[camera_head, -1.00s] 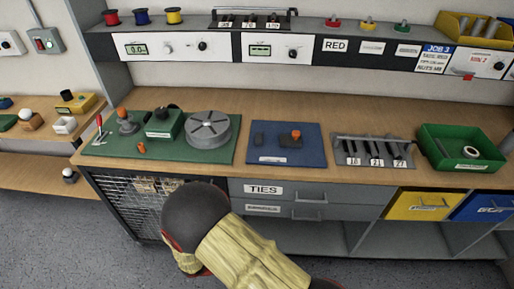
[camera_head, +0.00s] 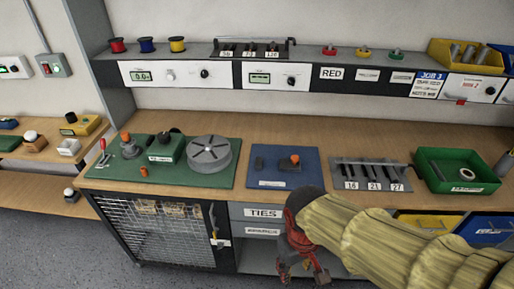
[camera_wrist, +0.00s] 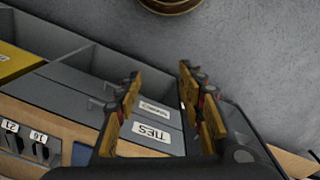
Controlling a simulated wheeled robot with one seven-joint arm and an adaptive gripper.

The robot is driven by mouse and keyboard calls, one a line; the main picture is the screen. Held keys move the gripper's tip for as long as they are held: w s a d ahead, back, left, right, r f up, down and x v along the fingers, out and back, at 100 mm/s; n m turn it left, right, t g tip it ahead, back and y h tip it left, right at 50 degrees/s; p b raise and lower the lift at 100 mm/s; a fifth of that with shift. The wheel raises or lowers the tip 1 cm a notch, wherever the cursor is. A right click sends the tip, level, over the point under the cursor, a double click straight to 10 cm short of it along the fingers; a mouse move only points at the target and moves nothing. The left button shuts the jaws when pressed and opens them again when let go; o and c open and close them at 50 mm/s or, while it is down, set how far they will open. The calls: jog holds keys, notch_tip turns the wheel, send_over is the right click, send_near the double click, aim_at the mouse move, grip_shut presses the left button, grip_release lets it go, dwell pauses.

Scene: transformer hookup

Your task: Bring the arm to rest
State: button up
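My arm, in a yellowish padded sleeve, reaches in from the lower right of the head view. My gripper (camera_head: 303,272) hangs in front of the bench, below the worktop edge and near the drawer labelled TIES (camera_head: 262,212). In the wrist view my gripper (camera_wrist: 160,100) shows its two yellow-edged fingers spread apart with nothing between them. The TIES drawer (camera_wrist: 152,132) shows beyond the fingers there. The gripper is apart from the bench as far as I can tell.
The worktop (camera_head: 250,130) holds a green board (camera_head: 110,172), a blue mat (camera_head: 268,180), a slotted rack (camera_head: 370,174) and a green bin (camera_head: 455,183). A wire-mesh cabinet door (camera_head: 165,235) is at lower left. Grey floor (camera_head: 75,235) is clear at left.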

jog(key=s+d+r+m+t+p, duration=0.1)
jog(key=d+r+m+t, duration=0.1)
jog(key=d+r, duration=0.2)
jog(key=s+d+r+m+t+p, duration=0.1)
jog(key=d+r, duration=0.4)
jog(key=r, duration=0.5)
jog(key=shift+d+r+m+t, duration=0.15)
jog(key=shift+r+m+t, duration=0.15)
jog(key=shift+m+t, duration=0.6)
